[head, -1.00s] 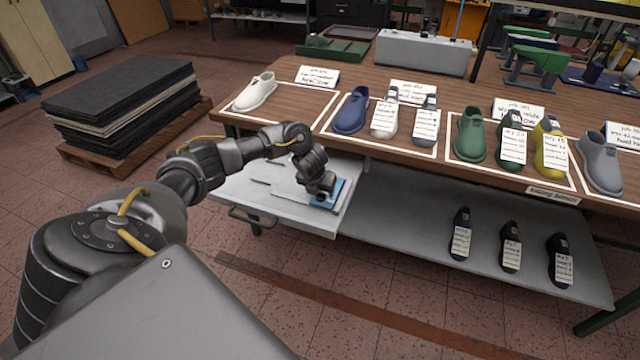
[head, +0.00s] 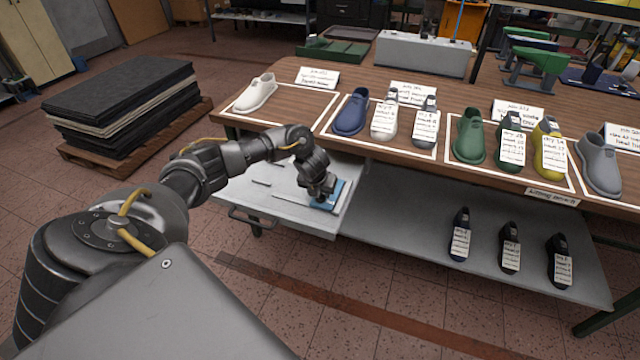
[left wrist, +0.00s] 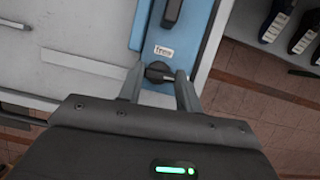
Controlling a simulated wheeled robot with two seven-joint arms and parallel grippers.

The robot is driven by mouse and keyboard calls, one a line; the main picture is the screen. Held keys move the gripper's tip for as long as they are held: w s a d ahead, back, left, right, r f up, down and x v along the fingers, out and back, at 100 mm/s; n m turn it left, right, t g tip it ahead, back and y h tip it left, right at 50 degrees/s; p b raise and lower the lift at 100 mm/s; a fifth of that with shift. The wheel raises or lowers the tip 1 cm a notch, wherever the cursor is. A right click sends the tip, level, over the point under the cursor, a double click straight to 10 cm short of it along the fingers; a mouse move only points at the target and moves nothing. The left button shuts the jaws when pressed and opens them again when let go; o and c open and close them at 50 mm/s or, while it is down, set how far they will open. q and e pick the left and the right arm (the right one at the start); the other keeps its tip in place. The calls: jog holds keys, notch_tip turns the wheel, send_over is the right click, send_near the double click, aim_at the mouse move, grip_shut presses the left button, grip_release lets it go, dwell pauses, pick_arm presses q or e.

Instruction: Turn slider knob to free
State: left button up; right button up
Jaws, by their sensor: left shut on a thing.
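A blue slider unit (head: 340,186) sits near the right end of the pale lower board. In the left wrist view the blue unit (left wrist: 188,38) carries a small white label (left wrist: 163,51), its lettering too small to read for certain, and a dark slider piece above it. A dark round knob (left wrist: 157,70) is just below the label. My left gripper (head: 322,196) points down at the unit. In the left wrist view its two fingers (left wrist: 160,78) are shut on the knob, one on each side. My right gripper is not in view.
The pale board (head: 262,207) has a handle at its front. The wooden table (head: 300,95) with shoes and labelled lasts is behind and above. A grey lower shelf (head: 400,215) holds several dark lasts at right. A stack of dark sheets (head: 120,95) stands at left.

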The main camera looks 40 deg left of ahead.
pick_arm(q)
jog(key=n+p, duration=0.1)
jog(key=n+y+p, duration=0.1)
jog(key=n+p, duration=0.1)
jog(key=n+g+p, duration=0.1)
jog(key=p, duration=0.1)
jog(key=shift+w+d+r+n, duration=0.1)
jog(key=shift+d+r+n, duration=0.15)
jog(key=shift+n, duration=0.15)
jog(key=n+y+p, duration=0.1)
jog(key=n+p, duration=0.1)
jog(key=shift+n+g, duration=0.4)
jog(key=shift+w+f+n+g+p, duration=0.1)
jog(key=shift+n+g+p, duration=0.3)
jog(key=shift+n, duration=0.4)
jog(key=shift+f+n+g+y, duration=0.1)
jog(key=shift+n+g+y, duration=0.2)
jog(key=shift+n, duration=0.7)
jog(key=shift+w+n+g, duration=0.1)
jog(key=shift+n+g, duration=0.2)
jog(key=shift+n, duration=0.6)
jog(key=n+g+b, duration=0.1)
jog(key=n, duration=0.2)
jog(key=shift+w+f+n, duration=0.1)
jog(key=shift+n, duration=0.2)
jog(key=shift+n+g, duration=0.3)
jog(key=shift+a, duration=0.1)
